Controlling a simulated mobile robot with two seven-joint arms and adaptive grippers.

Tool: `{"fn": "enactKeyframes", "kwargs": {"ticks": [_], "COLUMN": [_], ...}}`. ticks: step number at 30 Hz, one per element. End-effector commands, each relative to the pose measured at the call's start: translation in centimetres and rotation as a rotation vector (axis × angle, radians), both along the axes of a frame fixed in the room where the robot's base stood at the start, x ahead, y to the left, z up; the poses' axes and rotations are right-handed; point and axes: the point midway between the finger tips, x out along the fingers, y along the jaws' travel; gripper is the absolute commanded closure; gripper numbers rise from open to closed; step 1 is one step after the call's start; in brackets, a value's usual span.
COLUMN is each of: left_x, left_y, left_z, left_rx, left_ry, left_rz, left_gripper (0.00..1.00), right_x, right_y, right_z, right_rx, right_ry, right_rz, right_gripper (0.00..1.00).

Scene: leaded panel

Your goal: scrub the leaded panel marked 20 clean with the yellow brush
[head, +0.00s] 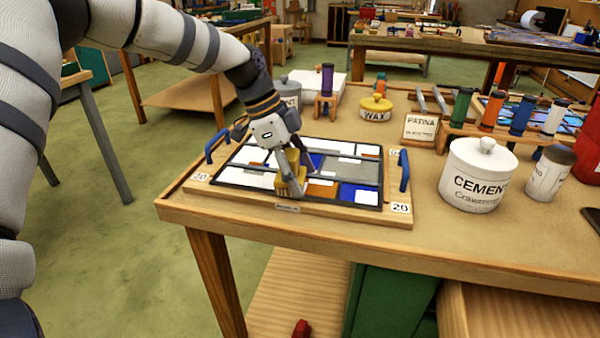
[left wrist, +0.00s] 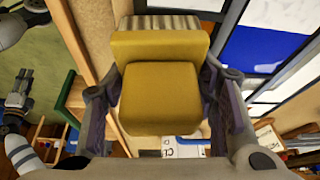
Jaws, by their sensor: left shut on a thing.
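The leaded panel (head: 357,169) lies flat on a wooden board (head: 262,208) with blue handles and tags marked 20, near the table's front edge. Its panes are white, blue, orange and grey between dark lead lines. My left gripper (head: 291,183) is over the middle of the panel, shut on the yellow brush (head: 286,172). In the left wrist view the yellow brush (left wrist: 160,95) sits between both fingers, its pale bristles at the top of the picture beside the panel (left wrist: 262,50). I cannot tell whether the bristles touch the glass.
A white cement jar (head: 478,175) stands right of the board. A yellow wax tin (head: 376,107) and a patina box (head: 421,128) stand behind. Several coloured bottles stand in a rack (head: 460,131) at the back right. The table's front strip (head: 450,243) is clear.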

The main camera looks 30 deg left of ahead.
Motion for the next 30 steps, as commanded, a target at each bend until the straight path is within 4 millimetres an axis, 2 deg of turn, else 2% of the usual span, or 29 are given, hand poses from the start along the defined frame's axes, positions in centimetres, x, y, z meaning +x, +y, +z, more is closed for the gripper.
{"fn": "enactKeyframes", "kwargs": {"ticks": [6, 16, 24, 30], "left_x": [-0.6, -0.7, -1.3, -1.4], "left_y": [1.9, 2.2, 4.2, 4.4], "left_z": [0.0, 0.0, 0.0, 0.0], "left_rx": [-0.001, -0.001, -0.001, 0.0], "left_ry": [-0.001, 0.0, -0.001, 0.0], "left_rz": [0.002, 0.001, 0.002, 0.001], "left_gripper": [0.7, 0.7, 0.7, 0.7], "right_x": [0.0, 0.0, 0.0, 0.0], "right_y": [0.0, 0.0, 0.0, 0.0], "right_z": [0.0, 0.0, 0.0, 0.0], "right_rx": [0.0, 0.0, 0.0, 0.0], "right_ry": [0.0, 0.0, 0.0, 0.0], "right_rz": [0.0, 0.0, 0.0, 0.0], "right_gripper": [0.6, 0.6, 0.6, 0.6]}}
